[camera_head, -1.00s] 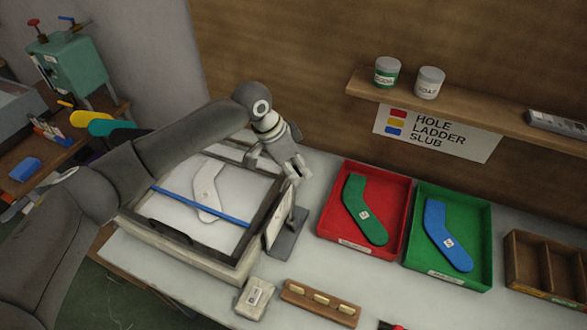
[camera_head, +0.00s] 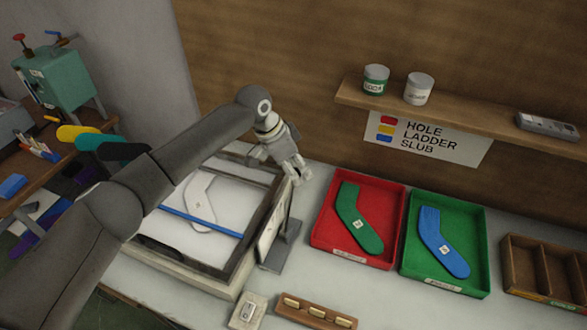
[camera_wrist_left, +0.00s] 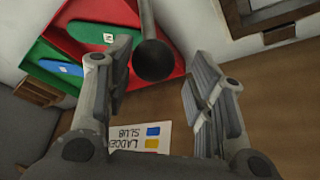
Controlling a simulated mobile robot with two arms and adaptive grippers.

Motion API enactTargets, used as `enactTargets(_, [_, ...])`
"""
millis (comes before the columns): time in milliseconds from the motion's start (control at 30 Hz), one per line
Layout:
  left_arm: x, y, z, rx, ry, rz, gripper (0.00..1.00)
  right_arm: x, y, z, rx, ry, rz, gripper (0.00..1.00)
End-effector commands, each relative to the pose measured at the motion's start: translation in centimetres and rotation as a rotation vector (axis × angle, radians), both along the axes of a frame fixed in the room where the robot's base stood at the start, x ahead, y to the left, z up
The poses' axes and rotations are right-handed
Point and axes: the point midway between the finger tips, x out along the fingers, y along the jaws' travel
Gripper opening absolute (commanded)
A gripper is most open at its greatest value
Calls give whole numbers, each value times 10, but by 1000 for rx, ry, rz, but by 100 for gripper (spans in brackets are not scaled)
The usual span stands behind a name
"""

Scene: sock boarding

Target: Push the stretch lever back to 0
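The stretch lever shows in the left wrist view as a dark ball knob (camera_wrist_left: 155,61) on a grey rod. In the head view its thin upright post (camera_head: 289,212) stands on a grey base beside the frame's right side; the knob there is hidden or too small to tell. My left gripper (camera_head: 297,176) is above this post. In the left wrist view its fingers (camera_wrist_left: 152,88) are spread wide, with the knob showing between them; I cannot tell whether either finger touches it. My right gripper is not in view. The lever's scale reading is not legible.
A dark-edged frame (camera_head: 245,255) holds a white sock shape (camera_head: 199,200) under a blue bar (camera_head: 201,221). A red tray (camera_head: 315,238) and a green tray (camera_head: 487,235) lie to the right, each with a sock. A shelf (camera_head: 470,118) runs along the back wall.

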Motion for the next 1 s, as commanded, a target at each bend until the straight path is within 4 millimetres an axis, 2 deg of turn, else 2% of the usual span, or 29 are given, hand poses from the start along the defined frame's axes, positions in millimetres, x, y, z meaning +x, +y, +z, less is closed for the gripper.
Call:
enactTargets(233, [-2, 1, -2, 3, 6, -1, 52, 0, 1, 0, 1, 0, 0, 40])
enactTargets(367, [-2, 3, 3, 3, 6, -1, 52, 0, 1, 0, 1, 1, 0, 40])
enactTargets(467, [-3, 8, 17, 3, 4, 0, 52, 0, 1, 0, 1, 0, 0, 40])
enactTargets(800, [-9, 33, 82, 3, 4, -1, 52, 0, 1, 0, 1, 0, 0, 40])
enactTargets(1000, [-12, 41, 103, 3, 6, -3, 52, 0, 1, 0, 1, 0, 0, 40])
